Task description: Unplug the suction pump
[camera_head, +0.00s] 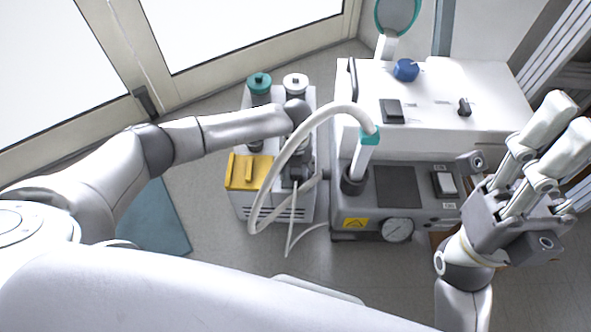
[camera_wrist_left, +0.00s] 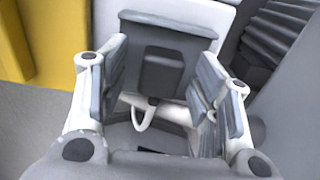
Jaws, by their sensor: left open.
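The suction pump (camera_head: 240,205) is likely the white unit on the floor with green-capped and white-capped bottles and a yellow front part. My left arm reaches over it. My left gripper (camera_head: 300,172) is at its right side, partly hidden behind the white hose. In the left wrist view, my left gripper (camera_wrist_left: 160,90) is open, its padded fingers on either side of a dark grey block (camera_wrist_left: 162,72). I cannot tell whether they touch it. A white cord loop (camera_wrist_left: 145,118) shows between the fingers. The plug cannot be made out clearly. My right gripper (camera_head: 565,125) is open and empty at the right.
A grey unit with a gauge (camera_head: 397,229) stands right of the pump, beside a white cabinet (camera_head: 440,85). A thick white hose (camera_head: 290,150) arches across the pump from the grey unit. A thin white cord (camera_head: 291,225) hangs in front.

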